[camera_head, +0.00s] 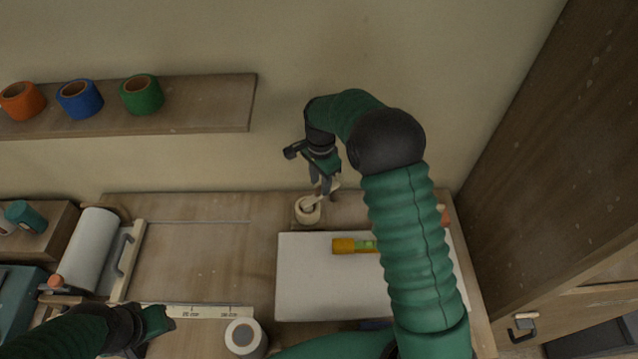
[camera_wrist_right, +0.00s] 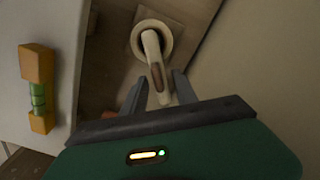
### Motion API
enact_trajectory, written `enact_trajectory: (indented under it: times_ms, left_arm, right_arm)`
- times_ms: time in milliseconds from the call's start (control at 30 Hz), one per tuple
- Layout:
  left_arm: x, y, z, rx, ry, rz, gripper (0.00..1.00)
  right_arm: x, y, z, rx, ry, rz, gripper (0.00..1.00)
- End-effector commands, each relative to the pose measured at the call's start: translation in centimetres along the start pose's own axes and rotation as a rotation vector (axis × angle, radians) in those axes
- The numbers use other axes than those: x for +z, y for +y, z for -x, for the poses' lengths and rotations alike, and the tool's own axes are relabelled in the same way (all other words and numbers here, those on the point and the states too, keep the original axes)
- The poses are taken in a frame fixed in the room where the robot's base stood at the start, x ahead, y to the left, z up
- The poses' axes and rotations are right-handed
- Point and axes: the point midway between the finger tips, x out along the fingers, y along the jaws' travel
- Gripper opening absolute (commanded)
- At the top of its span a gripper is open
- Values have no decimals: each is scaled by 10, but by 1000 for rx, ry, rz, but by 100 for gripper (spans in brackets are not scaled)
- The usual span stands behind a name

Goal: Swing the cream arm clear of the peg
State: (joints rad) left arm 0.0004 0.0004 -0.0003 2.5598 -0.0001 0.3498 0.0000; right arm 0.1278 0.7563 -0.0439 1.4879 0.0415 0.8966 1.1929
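The cream arm (camera_head: 324,196) rises at a slant from a round cream base (camera_head: 307,212) at the back edge of the worktop. In the right wrist view the cream arm (camera_wrist_right: 150,44) runs from its base (camera_wrist_right: 136,31) in between my right gripper's fingers. My right gripper (camera_head: 324,188) points down over it; in the wrist view its fingertips (camera_wrist_right: 158,84) are apart, with slim gaps beside the arm. I cannot make out the peg clearly. My left gripper (camera_head: 160,320) hangs low at the left over a ruler, away from the cream arm; its fingers are unclear.
A white board (camera_head: 305,280) with a yellow level (camera_head: 346,245) lies in front of the base. A white roll (camera_head: 245,338) stands at the front. A shelf (camera_head: 200,105) with three tape rolls is on the wall. A dark wooden cabinet (camera_head: 560,170) rises at right.

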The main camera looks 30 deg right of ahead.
Motion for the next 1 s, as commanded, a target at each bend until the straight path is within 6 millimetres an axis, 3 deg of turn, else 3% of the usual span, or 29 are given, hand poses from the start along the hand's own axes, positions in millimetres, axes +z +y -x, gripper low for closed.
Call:
enact_trajectory:
  times_ms: [133,400,667,1000]
  left_arm:
    - [0,0,2,0,0,-1,36]
    - [0,0,2,0,0,-1,36]
    - [0,0,2,0,0,0,36]
    - [0,0,2,0,0,-1,36]
  right_arm:
    - [1,0,-15,2,0,0,35]
    - [4,-2,-16,2,3,2,35]
    - [2,-1,-16,0,1,1,0]
    - [0,-2,-16,-1,5,0,0]
